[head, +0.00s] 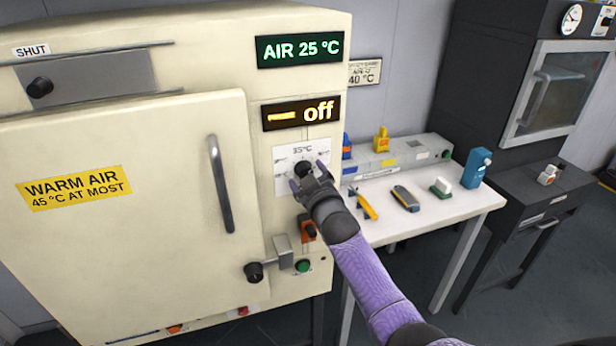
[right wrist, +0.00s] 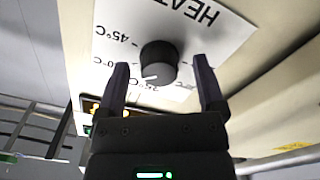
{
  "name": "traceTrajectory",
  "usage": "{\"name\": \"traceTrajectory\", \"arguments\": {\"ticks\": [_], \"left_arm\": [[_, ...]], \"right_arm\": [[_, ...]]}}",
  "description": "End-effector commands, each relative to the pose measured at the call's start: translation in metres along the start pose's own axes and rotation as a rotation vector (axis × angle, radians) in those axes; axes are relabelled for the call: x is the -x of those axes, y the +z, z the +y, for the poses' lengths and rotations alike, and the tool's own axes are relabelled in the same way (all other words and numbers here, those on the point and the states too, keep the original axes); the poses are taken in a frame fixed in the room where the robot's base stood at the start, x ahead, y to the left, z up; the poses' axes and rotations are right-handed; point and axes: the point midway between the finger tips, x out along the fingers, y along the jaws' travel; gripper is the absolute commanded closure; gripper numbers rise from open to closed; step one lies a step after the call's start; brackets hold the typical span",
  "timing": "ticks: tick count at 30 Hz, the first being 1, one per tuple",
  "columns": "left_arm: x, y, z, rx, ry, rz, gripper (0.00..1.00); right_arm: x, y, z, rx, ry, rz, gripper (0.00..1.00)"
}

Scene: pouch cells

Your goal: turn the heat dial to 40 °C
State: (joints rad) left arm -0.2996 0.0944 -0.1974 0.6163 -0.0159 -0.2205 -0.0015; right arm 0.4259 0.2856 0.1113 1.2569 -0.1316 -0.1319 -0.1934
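The heat dial is a dark round knob on a white scale plate (head: 288,157) on the front of the cream warm-air cabinet. The knob (right wrist: 158,60) shows clearly in the right wrist view, with a white mark on its lower edge, roughly toward the label that seems to read 35 °C. The 45 °C label is to its left; the label between is partly hidden by a finger. My right gripper (head: 307,176) is at the dial, its fingers (right wrist: 163,85) open, one on each side of the knob, with gaps visible. My left gripper is out of view.
The cabinet's green display (head: 300,48) reads AIR 25 °C and the amber one (head: 301,113) reads off. The cabinet door (head: 120,190) has a vertical handle (head: 220,184). A white table (head: 440,212) with small items stands to the right. A lever (head: 283,252) sits below the dial.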

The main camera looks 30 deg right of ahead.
Motion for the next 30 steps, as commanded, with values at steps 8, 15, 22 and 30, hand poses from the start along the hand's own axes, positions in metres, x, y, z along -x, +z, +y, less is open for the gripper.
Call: {"name": "traceTrajectory", "arguments": {"ticks": [8,15,22,30], "left_arm": [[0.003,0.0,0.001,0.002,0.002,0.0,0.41],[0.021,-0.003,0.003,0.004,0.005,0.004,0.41],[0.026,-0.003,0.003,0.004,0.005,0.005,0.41],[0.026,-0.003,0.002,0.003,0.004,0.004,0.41]], "right_arm": [[0.005,-0.002,0.001,0.0,0.001,0.003,0.12],[0.06,-0.003,0.001,-0.001,-0.001,0.0,0.12],[0.097,-0.001,0.001,0.0,0.001,0.001,0.12],[0.099,0.0,0.0,0.0,0.001,0.001,0.12]]}}
